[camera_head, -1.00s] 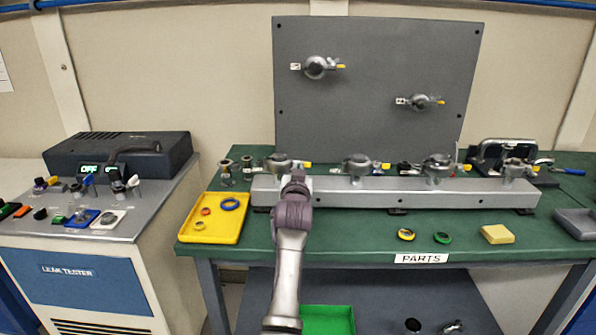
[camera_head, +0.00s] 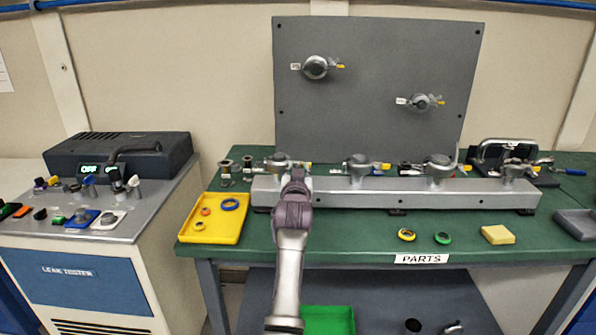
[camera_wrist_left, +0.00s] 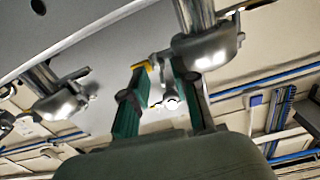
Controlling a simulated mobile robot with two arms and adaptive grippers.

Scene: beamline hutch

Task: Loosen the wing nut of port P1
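The leftmost port on the silver rail carries a round metal clamp (camera_head: 277,161), with a yellow tag beside it. I cannot read a P1 label. My left gripper (camera_head: 298,172) is at the right side of this clamp, and my arm hides part of the rail. In the left wrist view a clamp (camera_wrist_left: 208,48) sits close by the fingers. My left gripper (camera_wrist_left: 160,95) has its two green-padded fingers apart. A small metal piece, seemingly the wing nut (camera_wrist_left: 169,92), shows between them, nearer the right finger. Contact cannot be told. My right gripper is not in view.
More clamped ports (camera_head: 359,163) stand along the silver rail (camera_head: 450,198). A yellow tray (camera_head: 213,236) lies left of my arm. Two rings and a yellow block (camera_head: 497,235) lie in front of the rail. A grey panel (camera_head: 380,65) stands behind. The leak tester (camera_head: 90,275) is at the left.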

